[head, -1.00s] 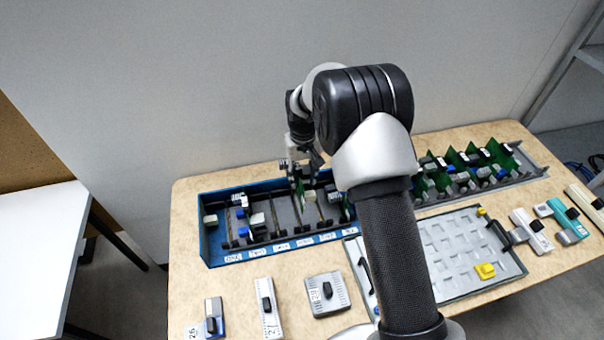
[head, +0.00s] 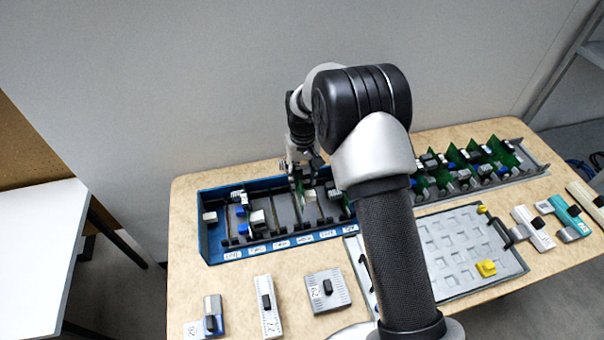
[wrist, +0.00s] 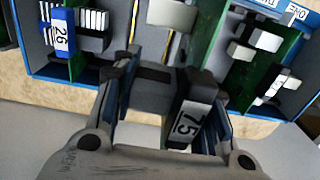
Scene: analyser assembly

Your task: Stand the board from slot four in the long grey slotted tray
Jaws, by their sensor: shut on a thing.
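My gripper (head: 302,167) is above the middle of the blue slotted box (head: 205,238) in the head view. In the wrist view my gripper (wrist: 165,100) is shut on the dark top edge piece of a board, beside a black tab marked 75 (wrist: 188,122). The held green board (head: 299,186) hangs below the fingers, upright, with its lower part inside the box. Whether it is fully seated or partly raised cannot be told. The long grey slotted tray (head: 537,163) stands at the back right, with several green boards upright in it; my arm hides its left end.
Other boards with blue and white blocks (head: 241,211) stand in the blue box. Several labelled modules (head: 327,291) lie along the front of the table.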

